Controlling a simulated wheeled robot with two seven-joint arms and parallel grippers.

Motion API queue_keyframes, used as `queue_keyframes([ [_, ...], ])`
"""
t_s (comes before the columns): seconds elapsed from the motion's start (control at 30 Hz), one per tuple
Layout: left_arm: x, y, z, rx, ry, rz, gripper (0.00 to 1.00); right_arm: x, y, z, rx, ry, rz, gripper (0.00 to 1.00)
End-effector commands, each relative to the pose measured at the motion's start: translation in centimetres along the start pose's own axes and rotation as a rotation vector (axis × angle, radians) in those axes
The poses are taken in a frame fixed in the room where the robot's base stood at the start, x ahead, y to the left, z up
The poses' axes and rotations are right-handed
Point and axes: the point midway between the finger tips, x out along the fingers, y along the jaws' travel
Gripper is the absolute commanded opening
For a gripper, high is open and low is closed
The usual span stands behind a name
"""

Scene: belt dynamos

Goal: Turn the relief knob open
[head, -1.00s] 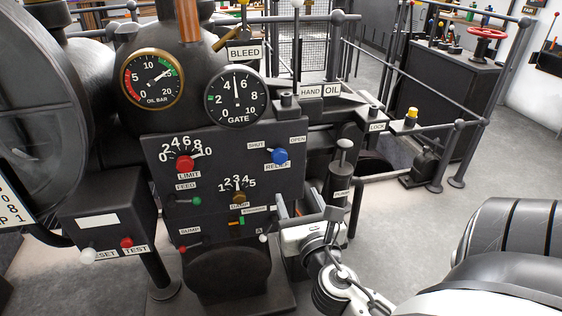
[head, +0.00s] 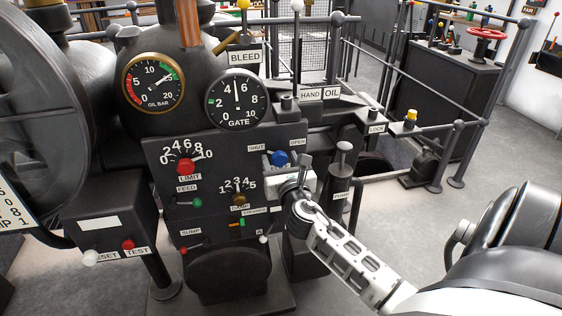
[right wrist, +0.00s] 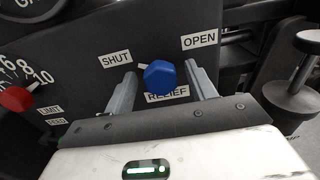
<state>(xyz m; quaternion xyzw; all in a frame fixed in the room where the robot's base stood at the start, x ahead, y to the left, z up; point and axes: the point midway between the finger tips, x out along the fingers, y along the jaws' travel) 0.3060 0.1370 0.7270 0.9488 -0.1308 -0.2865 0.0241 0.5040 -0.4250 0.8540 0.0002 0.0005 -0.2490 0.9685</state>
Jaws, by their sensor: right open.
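The blue relief knob (head: 279,158) sits on the dark control panel (head: 217,160), below the SHUT and OPEN labels. In the right wrist view the knob (right wrist: 159,77) is between the two fingers, with a gap on each side. A small pale pointer beside it points toward SHUT (right wrist: 117,59), away from OPEN (right wrist: 199,40). The RELIEF label is partly hidden behind the knob. My right gripper (head: 285,163) is open around the knob; it fills the bottom of the wrist view (right wrist: 161,70). My left gripper is not in view.
The red limit knob (head: 185,167) is left of the relief knob, with the brass damp knob (head: 239,197) below. A black plunger post (head: 341,165) stands close to the right of my right gripper. Gauges and the HAND OIL ledge are above.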

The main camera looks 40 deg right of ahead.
Motion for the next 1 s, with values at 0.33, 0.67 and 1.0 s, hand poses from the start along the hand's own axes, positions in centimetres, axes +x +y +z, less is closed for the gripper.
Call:
queue_keyframes([
  [0.33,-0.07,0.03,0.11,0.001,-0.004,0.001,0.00,-0.01,0.00,0.02,0.000,-0.001,0.000,0.17],
  [0.67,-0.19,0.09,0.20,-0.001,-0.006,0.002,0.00,-0.03,0.00,0.01,0.024,0.000,0.000,0.13],
  [1.0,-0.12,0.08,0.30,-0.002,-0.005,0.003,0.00,-0.04,-0.08,-0.02,0.218,-0.001,-0.001,0.13],
])
